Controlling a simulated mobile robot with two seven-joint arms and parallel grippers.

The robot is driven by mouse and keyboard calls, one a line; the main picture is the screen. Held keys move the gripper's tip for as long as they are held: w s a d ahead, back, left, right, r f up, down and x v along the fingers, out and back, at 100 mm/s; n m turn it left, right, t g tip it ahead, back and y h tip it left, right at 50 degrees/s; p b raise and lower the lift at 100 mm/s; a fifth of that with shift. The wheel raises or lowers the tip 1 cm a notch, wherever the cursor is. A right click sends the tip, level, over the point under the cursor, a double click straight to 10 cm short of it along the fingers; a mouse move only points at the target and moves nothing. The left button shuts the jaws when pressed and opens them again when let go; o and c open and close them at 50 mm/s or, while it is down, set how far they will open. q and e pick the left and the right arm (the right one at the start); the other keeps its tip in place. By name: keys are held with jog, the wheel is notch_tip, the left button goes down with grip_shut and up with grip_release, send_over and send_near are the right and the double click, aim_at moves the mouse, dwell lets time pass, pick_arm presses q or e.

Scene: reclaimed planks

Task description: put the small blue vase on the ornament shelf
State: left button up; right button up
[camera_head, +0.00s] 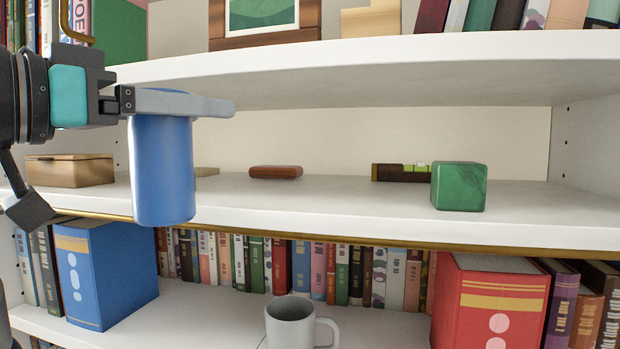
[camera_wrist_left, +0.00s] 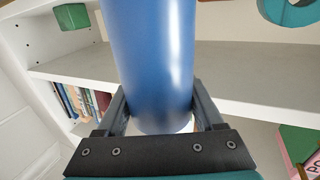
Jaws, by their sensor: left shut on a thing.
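The small blue vase (camera_head: 163,172) is a smooth blue cylinder, held roughly upright at the left in the head view. My left gripper (camera_head: 182,103) is shut on it near its upper end. In the left wrist view the vase (camera_wrist_left: 150,55) stands between the two fingers of the gripper (camera_wrist_left: 162,105). The middle white shelf (camera_head: 330,219), which bears small ornaments, is behind the vase. The vase's lower end overlaps the shelf's front edge in the picture; I cannot tell whether it touches. My right gripper is not in view.
On the middle shelf are a wooden box (camera_head: 70,170), a reddish-brown block (camera_head: 275,172), a dark piece with green (camera_head: 400,172) and a green cube (camera_head: 459,186). The front middle is clear. An upper shelf (camera_head: 400,65) overhangs. A grey mug (camera_head: 290,322) stands below.

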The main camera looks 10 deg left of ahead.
pick_arm(q)
jog(key=p+x, duration=0.5)
jog(key=x, duration=1.2)
jog(key=shift+w+d+f+p, duration=0.2)
jog(key=shift+w+f+p, duration=0.05)
jog(key=shift+w+p, duration=0.1)
jog(key=o, duration=1.5)
jog(key=b+v, duration=0.3)
jog(key=v, duration=0.9)
jog(key=shift+s+r+b, duration=0.1)
jog(key=shift+r+b, duration=0.1)
jog(key=shift+b, duration=0.15)
